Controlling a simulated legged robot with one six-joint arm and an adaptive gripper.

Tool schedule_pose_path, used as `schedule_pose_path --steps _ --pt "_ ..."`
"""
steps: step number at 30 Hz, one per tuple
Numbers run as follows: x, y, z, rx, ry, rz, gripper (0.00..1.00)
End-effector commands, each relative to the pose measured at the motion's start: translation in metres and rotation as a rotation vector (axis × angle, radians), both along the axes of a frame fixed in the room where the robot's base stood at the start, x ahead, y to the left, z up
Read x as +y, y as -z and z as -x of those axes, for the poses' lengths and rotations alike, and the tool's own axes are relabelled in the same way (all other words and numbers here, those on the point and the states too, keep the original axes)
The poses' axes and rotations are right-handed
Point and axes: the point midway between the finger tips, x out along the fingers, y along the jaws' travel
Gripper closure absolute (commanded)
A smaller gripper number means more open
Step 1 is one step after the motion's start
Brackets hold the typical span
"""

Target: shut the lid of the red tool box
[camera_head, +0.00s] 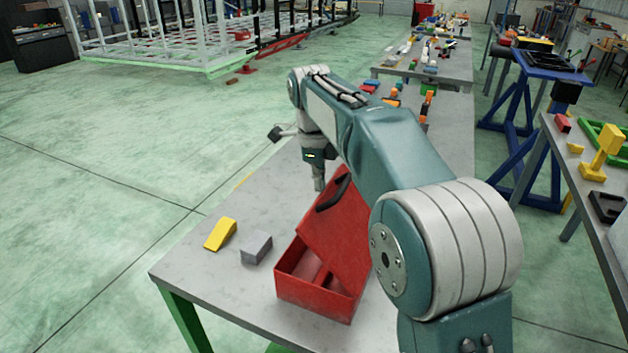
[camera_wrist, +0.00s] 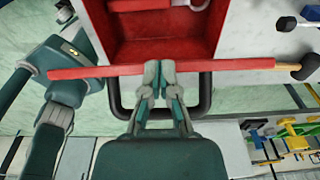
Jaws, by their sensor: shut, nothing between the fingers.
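The red tool box (camera_head: 312,297) stands on the grey table with its interior open to view. Its lid (camera_head: 343,222) is raised and tilted, with a black handle (camera_head: 333,193) on its outer face. In the wrist view the lid (camera_wrist: 230,65) is seen edge-on as a red strip, with the open box (camera_wrist: 165,48) above it and the handle (camera_wrist: 207,100) below. My gripper (camera_head: 319,188) is shut and empty, at the upper edge of the lid by the handle. In the wrist view its fingertips (camera_wrist: 159,70) overlap the lid edge; contact cannot be told.
A yellow wedge (camera_head: 220,234) and a grey block (camera_head: 256,247) lie on the table (camera_head: 205,268) left of the box. Another table with several small parts is behind. A side bench (camera_head: 590,215) with a yellow tool stands at right. The table's left front is clear.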

Motion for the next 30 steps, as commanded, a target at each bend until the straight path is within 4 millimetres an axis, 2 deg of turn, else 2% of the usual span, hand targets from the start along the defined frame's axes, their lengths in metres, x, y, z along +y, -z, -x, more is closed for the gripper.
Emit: schedule_pose_path --steps 8,30 --pt "0.0059 0.0024 -0.0008 0.002 0.001 0.008 1.0" --pt "0.0068 0.001 -0.0001 0.0 0.0 0.005 1.0"
